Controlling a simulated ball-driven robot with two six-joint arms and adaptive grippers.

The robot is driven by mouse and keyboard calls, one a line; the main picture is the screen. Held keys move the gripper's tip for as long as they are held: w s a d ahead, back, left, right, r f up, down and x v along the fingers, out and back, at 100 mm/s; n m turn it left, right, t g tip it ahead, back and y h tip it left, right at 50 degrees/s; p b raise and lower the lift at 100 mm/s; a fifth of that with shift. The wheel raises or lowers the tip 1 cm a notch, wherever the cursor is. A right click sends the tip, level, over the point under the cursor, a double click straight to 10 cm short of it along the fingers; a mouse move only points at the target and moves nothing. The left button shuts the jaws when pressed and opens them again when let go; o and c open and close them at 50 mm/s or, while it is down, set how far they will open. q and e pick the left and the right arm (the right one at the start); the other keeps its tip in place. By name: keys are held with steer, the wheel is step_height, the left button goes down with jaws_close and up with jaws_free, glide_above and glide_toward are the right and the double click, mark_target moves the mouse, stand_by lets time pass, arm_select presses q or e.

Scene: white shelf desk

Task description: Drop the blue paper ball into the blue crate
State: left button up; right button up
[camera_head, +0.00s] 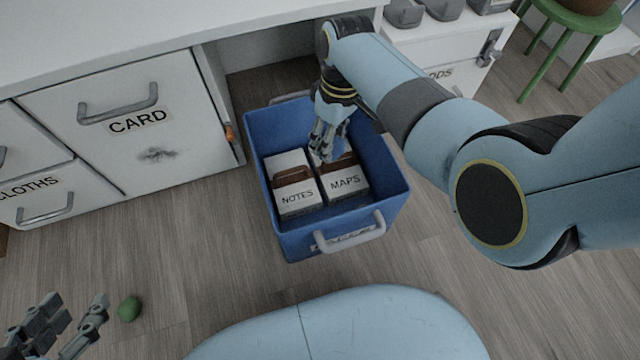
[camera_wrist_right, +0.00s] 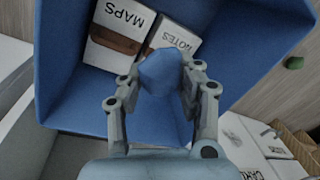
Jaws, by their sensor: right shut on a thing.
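The blue paper ball (camera_wrist_right: 160,72) is between the fingers of my right gripper (camera_wrist_right: 158,92) in the right wrist view. The gripper is shut on it. In the head view my right gripper (camera_head: 326,148) points down inside the outline of the blue crate (camera_head: 297,245), over its two boxes. How far the ball is above the boxes I cannot tell. The NOTES box (camera_head: 296,198) and the MAPS box (camera_head: 345,184) stand side by side in the crate. My left gripper (camera_head: 72,325) is open and empty at the lower left of the head view.
A small green ball (camera_head: 129,308) lies on the floor near my left gripper. White drawers marked CARD (camera_head: 135,150) and CLOTHS stand left of the crate. A white cabinet (camera_head: 440,50) and a green stool (camera_head: 568,17) are at the back right.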

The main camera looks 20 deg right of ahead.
steer(key=o, duration=0.9)
steer(key=r, duration=0.4)
steer(key=d+r, duration=0.1)
steer(key=r, duration=0.3)
steer(key=w+r, duration=0.1)
steer(key=r, duration=0.3)
steer(key=shift+d, duration=0.2)
steer(key=shift+f, duration=0.1)
